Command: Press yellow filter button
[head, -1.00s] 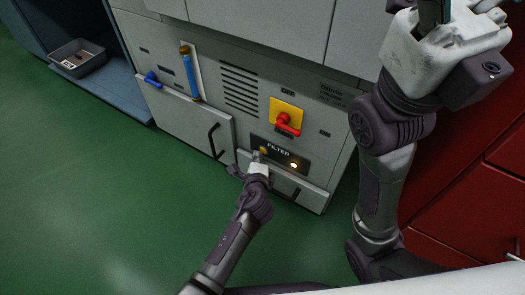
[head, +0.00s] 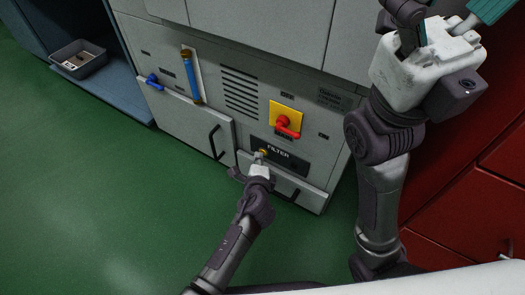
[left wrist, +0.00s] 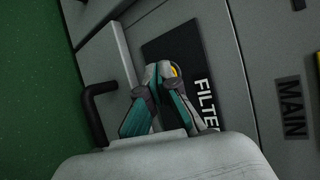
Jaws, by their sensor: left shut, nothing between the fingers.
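The yellow filter button (head: 263,152) sits at the left end of the dark FILTER panel (head: 284,160), low on the grey cabinet. My left gripper (head: 259,157) is shut and empty, with its fingertips at the button. In the left wrist view, a sliver of the yellow button (left wrist: 174,71) shows beside the tips of my left gripper (left wrist: 165,68), which hide the rest of it. Whether they touch it I cannot tell. The lamp at the panel's right end looks dark. My right gripper (head: 425,35) is raised at the upper right, and its fingers are partly out of frame.
A red rotary handle on a yellow plate (head: 286,119) is just above the panel. Black pull handles, a blue valve lever (head: 153,80) and a blue tube (head: 191,76) are on the cabinet. Red drawers (head: 470,190) stand at right. Green floor (head: 90,200) is clear at left.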

